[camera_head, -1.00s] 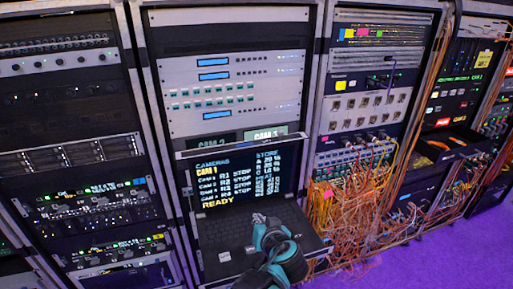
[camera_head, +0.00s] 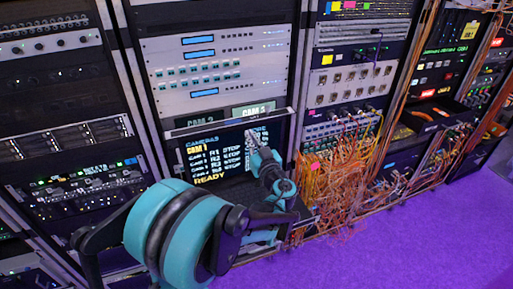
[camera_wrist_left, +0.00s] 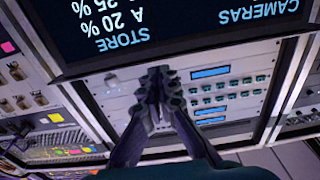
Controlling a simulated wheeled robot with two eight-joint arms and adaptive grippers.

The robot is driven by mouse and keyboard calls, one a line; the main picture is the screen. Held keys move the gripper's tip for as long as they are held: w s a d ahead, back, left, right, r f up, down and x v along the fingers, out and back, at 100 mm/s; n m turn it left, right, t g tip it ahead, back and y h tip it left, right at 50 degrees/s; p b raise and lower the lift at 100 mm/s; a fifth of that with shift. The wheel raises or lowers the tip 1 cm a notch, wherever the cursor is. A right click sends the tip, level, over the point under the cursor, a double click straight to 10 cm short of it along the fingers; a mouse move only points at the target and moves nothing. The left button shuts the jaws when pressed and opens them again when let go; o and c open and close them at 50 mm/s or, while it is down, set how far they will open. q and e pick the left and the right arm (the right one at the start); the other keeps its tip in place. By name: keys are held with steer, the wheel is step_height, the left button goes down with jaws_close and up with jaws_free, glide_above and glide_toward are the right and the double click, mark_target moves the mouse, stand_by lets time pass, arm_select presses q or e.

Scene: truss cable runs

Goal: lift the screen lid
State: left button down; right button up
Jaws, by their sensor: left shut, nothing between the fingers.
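The screen lid (camera_head: 212,160) stands raised in the middle rack, its lit face showing the CAMERAS list and READY. My left gripper (camera_head: 256,140) is in front of the screen's upper right part, with my teal arm reaching up from below. In the left wrist view the screen (camera_wrist_left: 185,28) appears upside down along the top. The left fingers (camera_wrist_left: 158,72) are together and empty there, overlapping the screen's edge; I cannot tell whether they touch it. My arm hides most of the keyboard tray below the screen. My right gripper is not in view.
Above the screen are grey rack panels (camera_head: 205,75) with blue displays and green buttons. Orange cables (camera_head: 340,180) hang in a tangle to the right, close to the arm. An open drawer (camera_head: 428,118) juts out further right. The purple floor (camera_head: 420,235) is clear at the lower right.

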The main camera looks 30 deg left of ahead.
mark_target(241, 119)
arm_select(q)
steer(key=x, duration=0.4)
steer(key=shift+w+a, duration=0.1)
steer(key=shift+a, duration=0.05)
steer(key=shift+a, duration=0.1)
steer(key=shift+g+h, duration=0.3)
steer(key=shift+h, duration=0.2)
steer(key=x, duration=0.5)
steer(key=shift+w+a+r+p, duration=0.2)
steer(key=shift+w+r+p, duration=0.1)
steer(key=shift+p, duration=0.1)
steer(key=shift+s+d+r, duration=0.1)
